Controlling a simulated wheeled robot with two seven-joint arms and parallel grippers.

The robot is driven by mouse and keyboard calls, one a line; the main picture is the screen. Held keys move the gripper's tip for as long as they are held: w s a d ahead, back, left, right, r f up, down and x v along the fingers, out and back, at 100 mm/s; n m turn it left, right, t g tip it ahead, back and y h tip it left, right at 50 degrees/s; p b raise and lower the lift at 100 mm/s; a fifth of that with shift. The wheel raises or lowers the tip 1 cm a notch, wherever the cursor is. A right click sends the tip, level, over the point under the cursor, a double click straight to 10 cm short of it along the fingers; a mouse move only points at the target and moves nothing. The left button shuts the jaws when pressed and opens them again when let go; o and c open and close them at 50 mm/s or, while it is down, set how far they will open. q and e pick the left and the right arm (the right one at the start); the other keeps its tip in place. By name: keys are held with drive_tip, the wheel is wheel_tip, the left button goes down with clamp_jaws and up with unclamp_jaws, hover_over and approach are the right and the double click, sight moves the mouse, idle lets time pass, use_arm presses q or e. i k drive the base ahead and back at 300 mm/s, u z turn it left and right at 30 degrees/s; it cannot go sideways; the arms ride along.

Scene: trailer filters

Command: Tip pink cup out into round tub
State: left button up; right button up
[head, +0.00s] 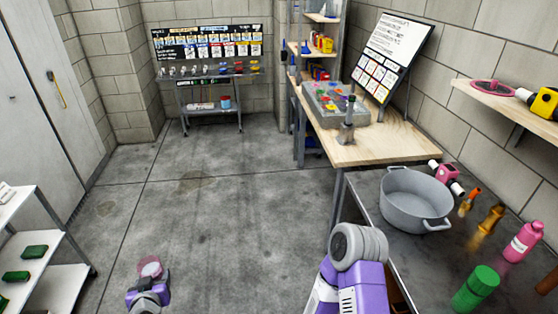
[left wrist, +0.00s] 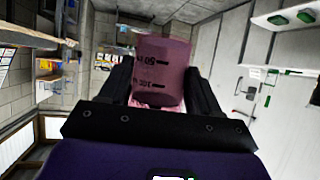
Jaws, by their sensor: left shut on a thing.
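The pink cup (head: 150,265) is at the lower left of the head view, held over the floor, well away from the tub. In the left wrist view the translucent pink cup (left wrist: 161,72) with dark scale marks sits between two black fingers. My left gripper (head: 149,281) is shut on it. What is in the cup is too small to tell. The round tub (head: 412,206), grey with two handles, stands upright on the dark bench at the right, and its visible inside looks empty. My right arm shows in front of the bench; its gripper is out of view.
On the dark bench (head: 385,243) right of the tub stand a pink-and-white device (head: 446,174), amber bottle (head: 490,219), pink bottle (head: 524,241) and green cylinder (head: 476,288). A wooden workbench (head: 380,148) stands behind. A white shelf cart (head: 50,245) is at left. The middle floor is clear.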

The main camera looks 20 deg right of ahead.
sight(413, 201)
drive_tip(key=z, duration=0.05)
drive_tip(key=i, duration=2.6)
drive_tip(key=z, duration=3.85)
